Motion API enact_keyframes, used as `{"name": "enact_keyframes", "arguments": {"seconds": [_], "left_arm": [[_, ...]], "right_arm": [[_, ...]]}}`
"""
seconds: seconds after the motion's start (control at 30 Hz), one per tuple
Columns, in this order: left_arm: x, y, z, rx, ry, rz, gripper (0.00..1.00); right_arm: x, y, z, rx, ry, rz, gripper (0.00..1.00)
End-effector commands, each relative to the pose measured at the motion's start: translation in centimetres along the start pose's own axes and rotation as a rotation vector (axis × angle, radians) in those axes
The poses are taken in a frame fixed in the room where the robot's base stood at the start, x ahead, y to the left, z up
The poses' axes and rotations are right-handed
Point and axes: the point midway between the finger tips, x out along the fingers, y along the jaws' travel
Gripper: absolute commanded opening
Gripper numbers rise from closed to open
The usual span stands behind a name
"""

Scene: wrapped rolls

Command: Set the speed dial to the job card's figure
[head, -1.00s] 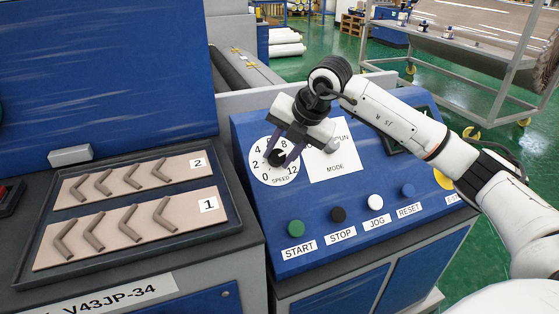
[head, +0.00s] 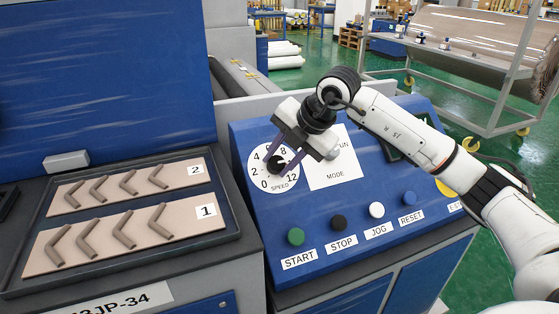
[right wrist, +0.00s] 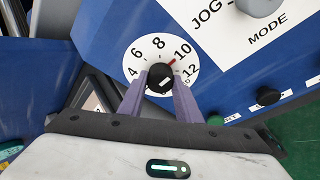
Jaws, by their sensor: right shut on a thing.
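The speed dial (head: 257,178) is a round white face with black figures on the blue sloping panel. It also shows in the right wrist view (right wrist: 136,53). Its black knob (right wrist: 160,77) has a red pointer mark that points at about 10. My right gripper (head: 279,163) has its purple fingers shut on the knob, one on each side. They also show in the right wrist view (right wrist: 159,88). The fingers hide part of the dial face in the head view. I cannot make out a job card. My left gripper is not in view.
A white MODE plate (head: 334,173) is right of the dial, its selector partly behind my gripper. START (head: 296,237), STOP (head: 338,222), JOG (head: 377,210) and RESET (head: 408,198) buttons line the panel below. A tray (head: 130,258) with bent pieces lies left.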

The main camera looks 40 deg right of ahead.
Motion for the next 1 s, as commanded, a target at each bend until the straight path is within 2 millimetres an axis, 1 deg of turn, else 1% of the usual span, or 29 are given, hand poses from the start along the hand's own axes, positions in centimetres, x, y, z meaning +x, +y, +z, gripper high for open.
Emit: {"name": "enact_keyframes", "arguments": {"seconds": [0.03, 0.1, 0.13, 0.37, 0.47, 0.57, 0.67, 0.8, 0.9, 1.0], "left_arm": [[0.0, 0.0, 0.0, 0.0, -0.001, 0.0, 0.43], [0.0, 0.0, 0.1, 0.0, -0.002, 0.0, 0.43], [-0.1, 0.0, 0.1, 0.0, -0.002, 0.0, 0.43], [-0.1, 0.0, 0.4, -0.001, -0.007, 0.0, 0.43], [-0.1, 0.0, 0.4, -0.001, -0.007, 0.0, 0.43], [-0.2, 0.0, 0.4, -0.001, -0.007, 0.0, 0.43], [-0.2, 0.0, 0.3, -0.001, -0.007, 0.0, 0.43], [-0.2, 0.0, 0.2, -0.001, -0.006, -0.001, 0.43], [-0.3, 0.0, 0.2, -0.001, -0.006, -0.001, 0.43], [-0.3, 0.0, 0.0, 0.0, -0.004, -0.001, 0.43]], "right_arm": [[-0.1, 0.0, 0.1, 0.0, -0.002, 0.001, 0.36], [-0.1, 0.0, 0.1, 0.0, -0.002, 0.001, 0.47], [-0.1, 0.0, 0.1, 0.0, -0.002, 0.001, 0.49], [0.0, 0.0, 0.1, 0.0, -0.001, 0.0, 0.49], [-0.4, 0.0, 0.1, 0.0, -0.001, 0.001, 0.49], [-1.5, 0.1, 0.1, 0.0, -0.003, 0.002, 0.49], [-3.3, 0.1, 0.1, 0.0, -0.004, 0.002, 0.49], [-6.2, 0.1, 0.2, -0.001, -0.005, 0.003, 0.49], [-8.0, 0.1, 0.1, 0.0, -0.005, 0.003, 0.49], [-9.3, 0.1, 0.1, 0.0, -0.004, 0.002, 0.49]]}}
